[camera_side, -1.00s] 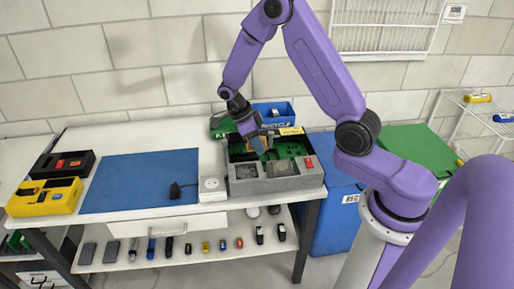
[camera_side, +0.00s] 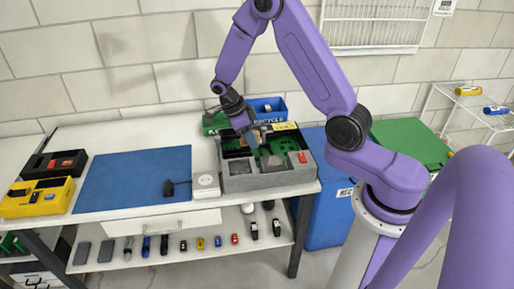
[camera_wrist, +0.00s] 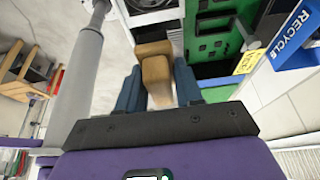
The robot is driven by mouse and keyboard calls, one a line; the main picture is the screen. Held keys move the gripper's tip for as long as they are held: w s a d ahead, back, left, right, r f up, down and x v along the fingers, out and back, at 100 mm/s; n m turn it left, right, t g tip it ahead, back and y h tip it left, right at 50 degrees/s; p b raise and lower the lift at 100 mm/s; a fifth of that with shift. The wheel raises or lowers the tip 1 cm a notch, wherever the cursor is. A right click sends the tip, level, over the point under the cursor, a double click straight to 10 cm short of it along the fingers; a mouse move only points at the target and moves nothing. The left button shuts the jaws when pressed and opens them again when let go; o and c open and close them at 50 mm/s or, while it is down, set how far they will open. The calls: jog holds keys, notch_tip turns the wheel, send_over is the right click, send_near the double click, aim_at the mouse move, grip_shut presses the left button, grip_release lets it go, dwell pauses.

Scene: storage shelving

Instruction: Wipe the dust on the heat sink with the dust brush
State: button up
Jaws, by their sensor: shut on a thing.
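My gripper (camera_side: 256,140) is over the open grey case (camera_side: 268,180) on the bench, which holds green circuit boards. In the wrist view my gripper (camera_wrist: 158,92) is shut on the tan wooden handle of the dust brush (camera_wrist: 155,72). The brush's bristles are hidden, so I cannot tell whether they touch anything. A small grey block (camera_side: 272,163), possibly the heat sink, sits at the front of the case, just below my gripper. A brownish square (camera_side: 240,168) lies left of it. Any dust is too small to make out.
A blue recycle bin (camera_side: 270,108) and a green one (camera_side: 213,121) stand behind the case. A white socket box (camera_side: 206,185) is close on its left. The blue mat (camera_side: 130,180) is mostly clear. Yellow (camera_side: 38,198) and black (camera_side: 55,163) boxes stand far left.

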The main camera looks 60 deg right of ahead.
jog(key=shift+s+d, duration=0.15)
jog(key=shift+d, duration=0.5)
jog(key=shift+s+d, duration=0.15)
jog(key=shift+d, duration=0.45)
jog(key=shift+s+d, duration=2.9)
jog(key=shift+s, duration=0.5)
jog(key=shift+s+f, duration=0.1)
jog(key=shift+f, duration=3)
notch_tip(320, 180, down, 2)
jog(key=shift+f, duration=0.1)
jog(key=shift+w+a, duration=0.6)
jog(key=shift+w, duration=0.1)
jog(key=shift+c, duration=0.5)
jog(key=shift+w+a, duration=1.8)
jog(key=shift+a, duration=0.05)
jog(key=shift+s+d, duration=2.4)
jog(key=shift+s, duration=0.25)
jog(key=shift+s+a, duration=0.2)
jog(key=shift+a, duration=0.15)
jog(key=shift+w+a, duration=0.25)
jog(key=shift+w, duration=0.2)
jog(key=shift+w+a, duration=2.1)
jog(key=shift+s+d, duration=2.35)
jog(key=shift+s, duration=0.1)
jog(key=shift+s+d+r, duration=0.1)
jog(key=shift+d+r, duration=0.05)
jog(key=shift+r, duration=0.1)
notch_tip(320, 180, up, 8)
